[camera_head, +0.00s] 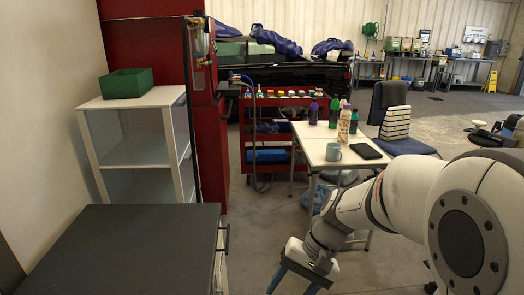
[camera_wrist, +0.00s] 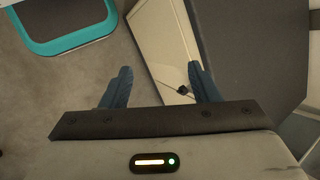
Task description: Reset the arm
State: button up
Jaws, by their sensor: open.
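My gripper (camera_wrist: 163,90) is open and empty in the wrist view, its two blue fingers spread wide over the floor and the edge of a dark-topped cabinet. In the head view my white arm reaches in from the right and bends down. The gripper (camera_head: 291,283) hangs low there, to the right of the dark-topped cabinet (camera_head: 120,245), and its fingertips are partly cut off by the lower frame edge. Nothing is between the fingers.
A white table (camera_head: 318,150) with bottles, a mug (camera_head: 333,152) and a black tablet (camera_head: 366,151) stands behind the arm. A green bin (camera_head: 126,83) sits on a white shelf unit (camera_head: 135,152). A teal-edged dark item (camera_wrist: 66,20) lies at upper left in the wrist view.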

jog(key=s+d+r+n+t+h+p, duration=0.1)
jog(key=s+d+r+t+h+p, duration=0.1)
jog(key=r, duration=0.5)
jog(key=s+d+r+n+t+h+p, duration=0.1)
jog(key=s+d+r+t+h+p, duration=0.2)
jog(key=d+r+p, duration=0.4)
jog(key=shift+s+r+h, duration=0.3)
jog(key=shift+s+r, duration=0.25)
